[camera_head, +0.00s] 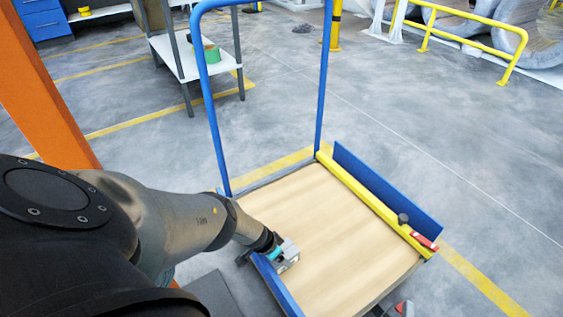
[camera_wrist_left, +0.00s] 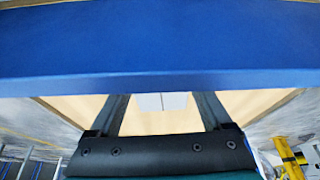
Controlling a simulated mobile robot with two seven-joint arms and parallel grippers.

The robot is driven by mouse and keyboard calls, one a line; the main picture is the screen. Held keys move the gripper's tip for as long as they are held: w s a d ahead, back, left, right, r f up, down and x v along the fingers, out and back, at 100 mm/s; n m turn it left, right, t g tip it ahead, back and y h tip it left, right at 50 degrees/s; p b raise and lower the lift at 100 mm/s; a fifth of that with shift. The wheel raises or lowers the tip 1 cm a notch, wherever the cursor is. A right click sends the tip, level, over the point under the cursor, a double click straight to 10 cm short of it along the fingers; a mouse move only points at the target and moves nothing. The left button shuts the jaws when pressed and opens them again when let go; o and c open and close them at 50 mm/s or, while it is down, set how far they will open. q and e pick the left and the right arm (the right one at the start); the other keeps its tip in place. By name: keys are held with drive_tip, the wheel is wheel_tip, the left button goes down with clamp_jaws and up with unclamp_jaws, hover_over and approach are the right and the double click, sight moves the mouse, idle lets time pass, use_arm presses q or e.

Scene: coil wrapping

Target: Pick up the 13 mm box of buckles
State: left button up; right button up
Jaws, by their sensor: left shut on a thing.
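A small whitish-grey box (camera_head: 289,257) is at the left edge of the cart's wooden deck, just inside the blue side panel. My left gripper (camera_head: 280,252) is shut on it. In the left wrist view the pale box (camera_wrist_left: 162,101) shows between the two dark fingers (camera_wrist_left: 162,112), partly hidden behind the blue panel. No size mark can be read on it, and I cannot tell whether it rests on the deck or is lifted. My right gripper is not in view.
The blue side panel (camera_head: 277,286) stands close beside my left gripper. The wooden deck (camera_head: 335,225) is mostly clear. A yellow bar (camera_head: 372,203), a dark knob (camera_head: 403,219) and a red item (camera_head: 424,241) lie along its right side. A white shelf table (camera_head: 185,57) stands behind.

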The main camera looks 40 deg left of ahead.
use_arm(q)
clamp_jaws()
drive_tip(key=shift+w, duration=0.1)
drive_tip(key=shift+a+r, duration=0.1)
drive_tip(key=shift+r, duration=0.1)
